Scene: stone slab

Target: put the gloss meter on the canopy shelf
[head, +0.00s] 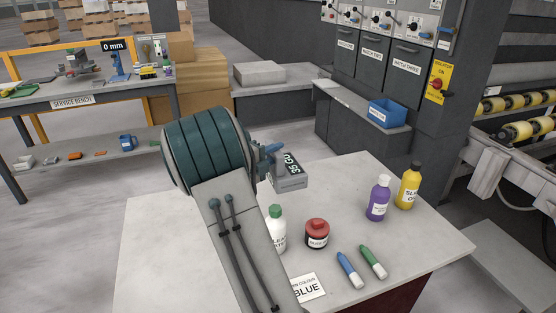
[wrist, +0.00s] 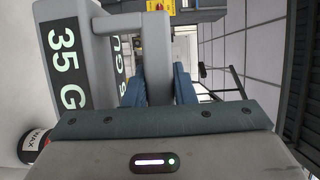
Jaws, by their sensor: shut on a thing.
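The gloss meter (head: 290,178) is a grey block with a dark display reading 35 GU. My gripper (head: 270,156) has its blue fingers shut on the meter's handle and holds it over the stone slab (head: 165,250). In the wrist view the gloss meter (wrist: 68,60) fills the left side, and its grey handle stands between the blue fingers of my gripper (wrist: 158,85). No shelf in view carries a readable canopy label. A grey ledge (head: 345,100) runs under the hatches at the back right, but I cannot tell whether it is the canopy shelf.
A blue bin (head: 388,113) sits on the ledge. The service bench (head: 80,92) is back left.

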